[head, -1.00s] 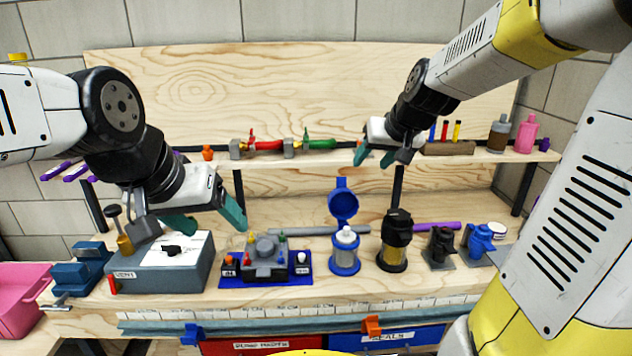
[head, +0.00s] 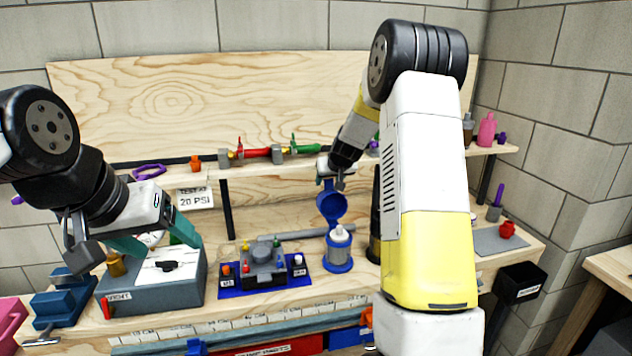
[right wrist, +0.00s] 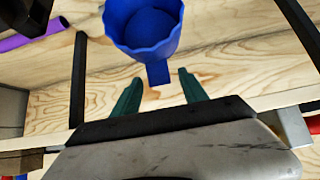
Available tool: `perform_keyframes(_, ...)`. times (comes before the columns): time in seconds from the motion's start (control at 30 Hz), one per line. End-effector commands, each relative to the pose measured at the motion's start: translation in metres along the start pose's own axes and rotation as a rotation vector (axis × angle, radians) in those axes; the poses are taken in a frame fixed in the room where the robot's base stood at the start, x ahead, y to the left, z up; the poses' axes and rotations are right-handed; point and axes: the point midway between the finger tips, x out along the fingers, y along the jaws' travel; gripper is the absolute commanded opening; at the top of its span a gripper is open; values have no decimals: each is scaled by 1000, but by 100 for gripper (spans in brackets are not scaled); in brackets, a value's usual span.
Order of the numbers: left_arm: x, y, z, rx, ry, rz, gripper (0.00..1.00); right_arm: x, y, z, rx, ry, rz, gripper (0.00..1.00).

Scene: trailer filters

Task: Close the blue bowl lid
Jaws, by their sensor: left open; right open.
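The blue bowl lid (head: 332,205) stands swung open above the back of the blue bowl (head: 338,262), which holds a white-topped filter part (head: 339,234). In the right wrist view the lid (right wrist: 146,28) shows as a round blue cup with a short tab pointing toward my gripper. My right gripper (right wrist: 160,92) is open, and the tab lies in line with the space between its green fingertips. In the head view my right gripper (head: 330,180) is just above the lid, partly hidden. My left gripper (head: 165,248) is open and empty over the grey box at the left.
A grey fixture on a blue mat (head: 262,283) stands left of the bowl. A dark filter is mostly hidden behind my right arm. The shelf (head: 270,170) with red and green tools runs behind. A grey box (head: 185,285) sits at the left.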

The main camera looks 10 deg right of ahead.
Motion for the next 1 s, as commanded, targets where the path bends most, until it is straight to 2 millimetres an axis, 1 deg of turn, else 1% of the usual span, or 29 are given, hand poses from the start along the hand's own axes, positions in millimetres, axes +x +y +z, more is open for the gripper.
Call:
perform_keyframes(0.03, 0, 0, 0, 0, 0, 0, 73, 5, 0, 0, 0, -1, 0, 51)
perform_keyframes(0.13, 0, 0, 0, 0, 0, 0, 73, 11, 0, 0, 1, -1, -1, 51)
perform_keyframes(0.4, 0, 0, 0, 0, 0, 0, 73, 12, 0, 0, 1, 0, -1, 51)
perform_keyframes(0.47, 0, 0, 0, 0, 0, 0, 73, 12, 0, 0, 1, 0, -1, 41)
perform_keyframes(0.6, 0, 0, 0, 0, 0, 0, 73, 12, 0, 0, 1, -1, -1, 14)
perform_keyframes(0.67, 0, 0, 0, 0, 0, 0, 73, 12, 0, 0, 1, -1, -1, 2)
perform_keyframes(0.7, 0, 0, 0, 0, 0, 0, 73, 12, 0, 0, 0, -1, -1, 0)
perform_keyframes(1.0, 0, 0, 0, 0, 0, 0, 73, 12, 0, 0, 0, -1, -1, 0)
